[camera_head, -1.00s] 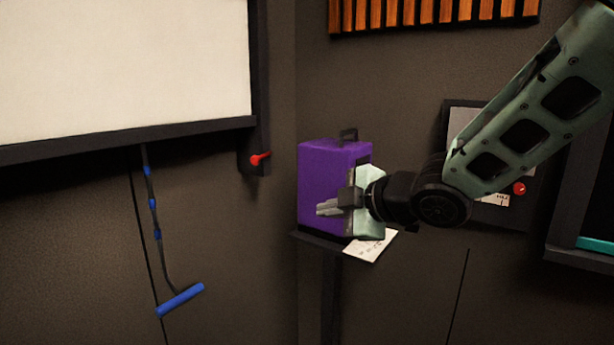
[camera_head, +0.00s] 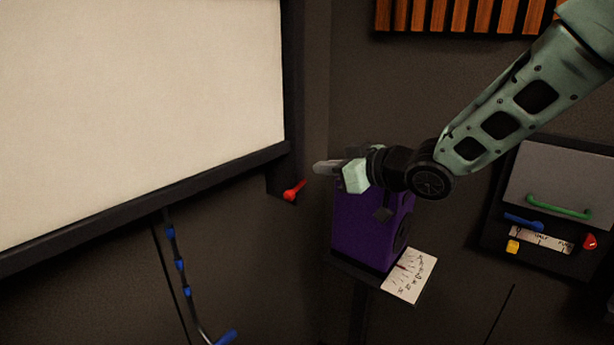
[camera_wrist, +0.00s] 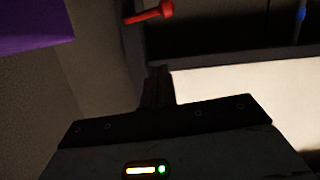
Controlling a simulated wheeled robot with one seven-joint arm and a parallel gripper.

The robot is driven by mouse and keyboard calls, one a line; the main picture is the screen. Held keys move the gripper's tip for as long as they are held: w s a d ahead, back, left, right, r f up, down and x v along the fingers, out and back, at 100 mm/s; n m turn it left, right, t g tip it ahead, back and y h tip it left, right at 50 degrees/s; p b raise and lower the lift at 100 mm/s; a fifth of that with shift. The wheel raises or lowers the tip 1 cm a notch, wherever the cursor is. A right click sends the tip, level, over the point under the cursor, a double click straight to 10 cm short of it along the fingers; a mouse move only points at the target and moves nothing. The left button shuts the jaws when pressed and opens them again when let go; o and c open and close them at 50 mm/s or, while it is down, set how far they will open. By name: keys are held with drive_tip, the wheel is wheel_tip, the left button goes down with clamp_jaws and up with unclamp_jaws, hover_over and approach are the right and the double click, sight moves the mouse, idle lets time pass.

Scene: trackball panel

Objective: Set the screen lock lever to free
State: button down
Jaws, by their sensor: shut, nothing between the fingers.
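The screen lock lever is a small red lever (camera_head: 294,190) on a dark mount at the lower right corner of the framed white screen (camera_head: 130,100). No contact shows. In the wrist view the red lever (camera_wrist: 148,14) is at the top, beyond the dark fingers (camera_wrist: 157,85), with the bright screen (camera_wrist: 245,95) to the right. Any lever markings are too small to read.
A purple box (camera_head: 362,235) stands on a small stand below my gripper, with a white card (camera_head: 409,276) beside it. A panel (camera_head: 560,185) with colored handles is on the right wall.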

sight(302, 185)
drive_tip(key=shift+w+a+f+p, duration=0.65)
drive_tip(key=shift+w+a+f, duration=0.15)
drive_tip(key=shift+f, duration=0.2)
drive_tip(key=shift+w+a+f+p, duration=0.6)
drive_tip(key=shift+w+a+f, duration=0.15)
drive_tip(key=shift+a+f, duration=0.2)
drive_tip(key=shift+w+a+f+p, duration=0.65)
drive_tip(key=shift+w+a+f, duration=0.15)
drive_tip(key=shift+f, duration=0.2)
drive_tip(key=shift+s+f+b, duration=0.1)
drive_tip(key=shift+b, duration=0.2)
drive_tip(key=shift+f+b, duration=0.1)
drive_tip(key=shift+b, duration=0.5)
